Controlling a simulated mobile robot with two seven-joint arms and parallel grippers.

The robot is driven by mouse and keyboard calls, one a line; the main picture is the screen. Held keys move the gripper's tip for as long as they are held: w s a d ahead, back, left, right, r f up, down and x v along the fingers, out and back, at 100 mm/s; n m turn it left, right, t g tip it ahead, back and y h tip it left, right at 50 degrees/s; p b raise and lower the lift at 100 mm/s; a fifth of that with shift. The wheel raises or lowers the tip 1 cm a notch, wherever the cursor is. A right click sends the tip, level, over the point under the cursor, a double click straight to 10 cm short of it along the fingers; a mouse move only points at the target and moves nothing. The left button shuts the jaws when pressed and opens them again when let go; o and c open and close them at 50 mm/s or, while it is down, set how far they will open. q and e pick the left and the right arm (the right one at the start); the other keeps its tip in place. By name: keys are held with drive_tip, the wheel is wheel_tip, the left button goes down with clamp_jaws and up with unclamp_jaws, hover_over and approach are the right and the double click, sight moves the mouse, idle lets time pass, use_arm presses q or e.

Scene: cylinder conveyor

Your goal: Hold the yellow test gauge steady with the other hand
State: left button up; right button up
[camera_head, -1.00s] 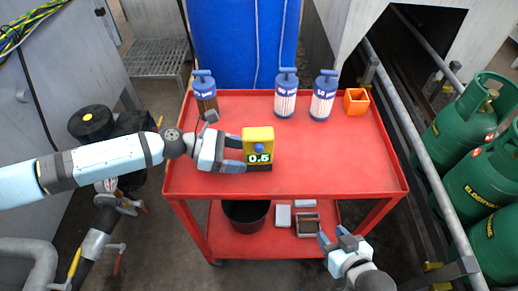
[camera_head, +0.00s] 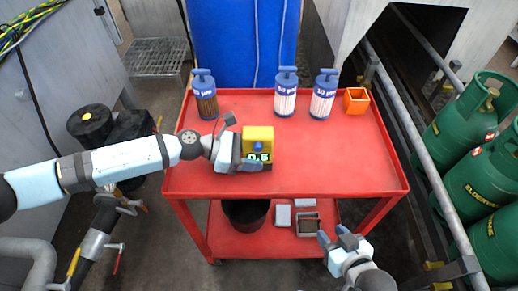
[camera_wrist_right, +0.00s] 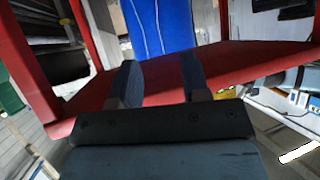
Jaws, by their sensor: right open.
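The yellow test gauge (camera_head: 259,134) stands upright near the front left of the red cart top in the head view. Its green 0.5 display is partly covered. My left gripper (camera_head: 251,162) reaches in from the left, with one finger across the gauge's lower front. The other finger is hidden, so I cannot tell whether the jaws are closed on it. My right gripper (camera_head: 336,236) is open and empty, low in front of the cart, well apart from the gauge. In the right wrist view its two fingers (camera_wrist_right: 160,76) are spread with nothing between them.
A brown-filled cylinder (camera_head: 206,100) and two pale-filled cylinders (camera_head: 285,101) (camera_head: 323,101) stand along the back of the red cart (camera_head: 345,165). An orange box (camera_head: 356,105) sits at the back right. The cart's right half is mostly clear. Green gas bottles (camera_head: 465,130) stand beyond a rail.

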use_arm(q)
drive_tip(key=c, duration=0.3)
drive_tip(key=shift+c, duration=0.9)
use_arm(e)
drive_tip(key=shift+c, duration=0.9)
drive_tip(key=shift+f, duration=0.1)
clamp_jaws()
